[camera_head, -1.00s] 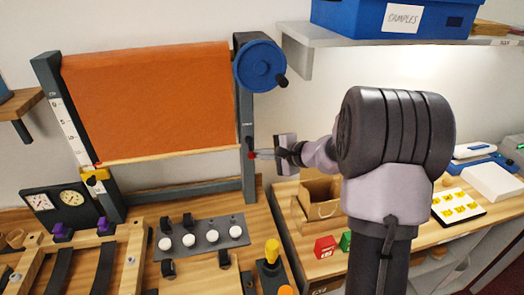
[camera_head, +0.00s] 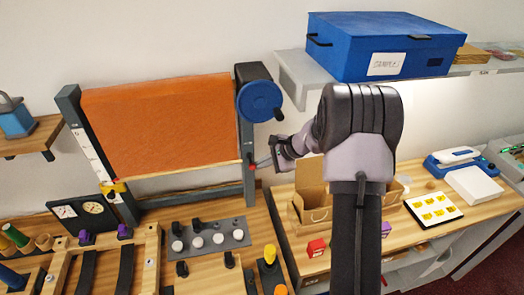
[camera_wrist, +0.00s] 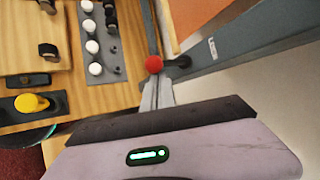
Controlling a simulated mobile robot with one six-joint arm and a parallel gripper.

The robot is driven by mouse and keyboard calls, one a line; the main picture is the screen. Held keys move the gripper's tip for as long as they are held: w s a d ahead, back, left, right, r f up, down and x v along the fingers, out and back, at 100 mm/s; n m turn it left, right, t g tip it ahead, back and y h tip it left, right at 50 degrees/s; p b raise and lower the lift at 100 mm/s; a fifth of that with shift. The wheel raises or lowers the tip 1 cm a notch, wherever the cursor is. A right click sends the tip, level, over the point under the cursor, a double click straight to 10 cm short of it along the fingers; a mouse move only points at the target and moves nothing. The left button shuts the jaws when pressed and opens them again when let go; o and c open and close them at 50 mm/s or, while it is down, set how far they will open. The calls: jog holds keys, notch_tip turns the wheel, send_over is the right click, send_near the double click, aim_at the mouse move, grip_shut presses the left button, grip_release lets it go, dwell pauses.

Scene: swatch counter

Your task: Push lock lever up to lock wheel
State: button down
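The lock lever is a short dark arm with a red ball knob (camera_wrist: 154,65), pivoted on the grey right post (camera_wrist: 225,57) of the frame. The knob also shows small in the head view (camera_head: 252,167), low on that post. My gripper (camera_wrist: 157,82) has its slim fingers together, with the tips right at the knob; I cannot tell whether they touch it. In the head view my gripper (camera_head: 260,163) reaches the knob from the right. The blue wheel (camera_head: 259,101) with a black handle sits at the top of the same post.
An orange cloth (camera_head: 165,125) hangs across the frame left of the post. A shelf (camera_head: 300,75) with a blue box (camera_head: 375,48) juts out at upper right. White knobs (camera_wrist: 93,47) and a yellow-topped lever (camera_wrist: 31,103) stand on the counter below.

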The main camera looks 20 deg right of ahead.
jog(key=shift+w+r, duration=0.1)
jog(key=shift+r, duration=0.6)
jog(key=shift+w+d+r, duration=0.1)
jog(key=shift+w+r, duration=0.05)
jog(key=shift+r, duration=0.65)
jog(key=p+v, duration=0.1)
jog(key=v, duration=1.6)
jog(key=shift+d, duration=0.3)
